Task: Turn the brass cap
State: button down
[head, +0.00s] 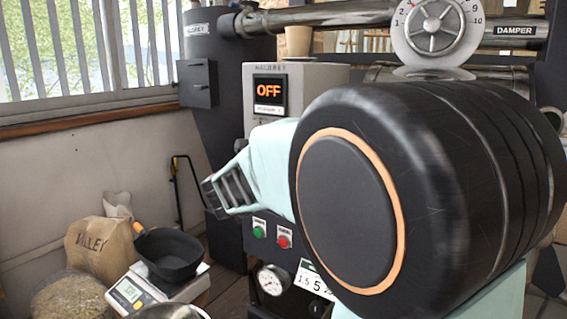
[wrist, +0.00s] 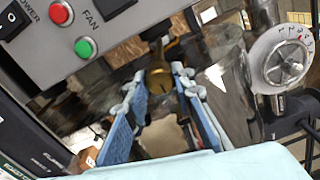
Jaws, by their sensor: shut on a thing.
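The brass cap (wrist: 157,80) shows in the wrist view as a dull gold piece between the fingertips, under the panel with the FAN and POWER labels. My gripper (wrist: 160,76) has its two blue-padded fingers on either side of the cap and is shut on it. Its turn angle is hard to tell. In the head view my large black arm joint fills the right half and hides the fingertips and the cap.
The roaster's display (head: 269,90) reads OFF. A green button (head: 259,232) and red button (head: 284,236) sit below it. A damper dial (head: 434,31) is at top right. A scale (head: 137,292) with a black scoop (head: 169,253) and a sack (head: 103,248) stand at lower left.

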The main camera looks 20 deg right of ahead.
dwell(0.5)
jog(key=c, duration=1.7)
grip_release()
jog(key=shift+o, duration=0.2)
jog(key=shift+a, duration=0.1)
jog(key=v, duration=0.7)
jog(key=shift+s, duration=0.15)
jog(key=shift+a, duration=0.15)
